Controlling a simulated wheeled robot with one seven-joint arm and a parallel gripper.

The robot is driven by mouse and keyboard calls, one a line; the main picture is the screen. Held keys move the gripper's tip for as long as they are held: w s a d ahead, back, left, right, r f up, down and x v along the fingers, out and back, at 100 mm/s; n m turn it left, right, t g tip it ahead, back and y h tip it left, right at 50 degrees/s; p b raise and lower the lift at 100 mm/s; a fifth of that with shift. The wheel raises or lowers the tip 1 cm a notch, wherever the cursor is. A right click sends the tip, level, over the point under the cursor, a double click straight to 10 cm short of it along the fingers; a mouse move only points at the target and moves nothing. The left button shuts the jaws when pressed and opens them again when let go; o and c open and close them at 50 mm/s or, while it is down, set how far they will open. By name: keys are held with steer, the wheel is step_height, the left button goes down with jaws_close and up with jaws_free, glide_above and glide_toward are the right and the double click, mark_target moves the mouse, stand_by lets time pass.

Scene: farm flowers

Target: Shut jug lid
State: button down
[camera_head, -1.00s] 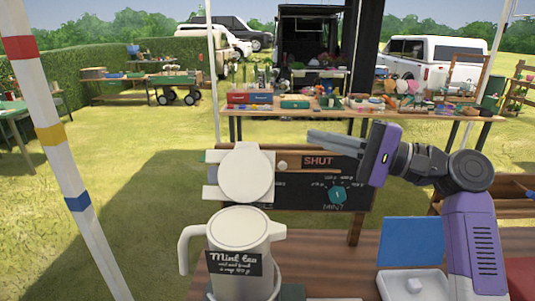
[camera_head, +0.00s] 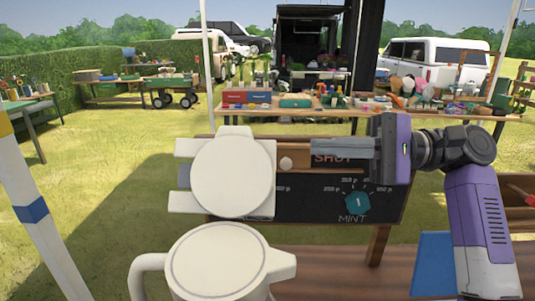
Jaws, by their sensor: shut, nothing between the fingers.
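The white jug (camera_head: 218,285) stands at the lower left of the head view, its handle to the left and spout to the right. Its lower part is cut off by the picture's edge. A white round disc (camera_head: 234,176), which looks like its lid, stands upright just above and behind the jug's rim. I cannot clearly see a hinge. The jug's top shows a pale round surface; I cannot tell whether it is open. My gripper (camera_head: 314,156) is shut and empty, pointing left, right of the disc and apart from it, at a greater height than the jug's rim.
A dark board (camera_head: 310,195) with a pale knob, a teal dial (camera_head: 358,202) and a partly hidden SHUT sign stands behind the jug. A blue panel (camera_head: 436,264) is at lower right. The wooden table (camera_head: 340,270) looks clear right of the jug.

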mark_target(232, 171)
steer(key=a, duration=1)
steer(key=shift+s+r, duration=0.15)
steer(key=shift+r, duration=0.1)
steer(key=shift+a, duration=0.1)
